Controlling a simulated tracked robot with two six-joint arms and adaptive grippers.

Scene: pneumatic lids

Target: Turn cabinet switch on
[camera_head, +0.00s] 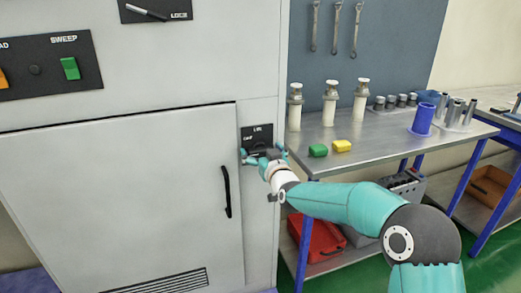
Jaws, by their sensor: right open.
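A grey cabinet (130,180) fills the left of the head view. A small black switch panel (257,132) with white lettering sits on its right front strip. My right gripper (263,153) is at the lower part of this panel, with its fingers spread apart and nothing seen between them. The gripper hides the panel's lower part, so I cannot tell the switch's position or whether I touch it. Another black panel (38,68) at upper left has a green rocker switch (70,68) marked SWEEP and an orange one (3,79). My left gripper is out of view.
The cabinet door has a black handle (227,192) left of my gripper. A red case (316,240) is below.

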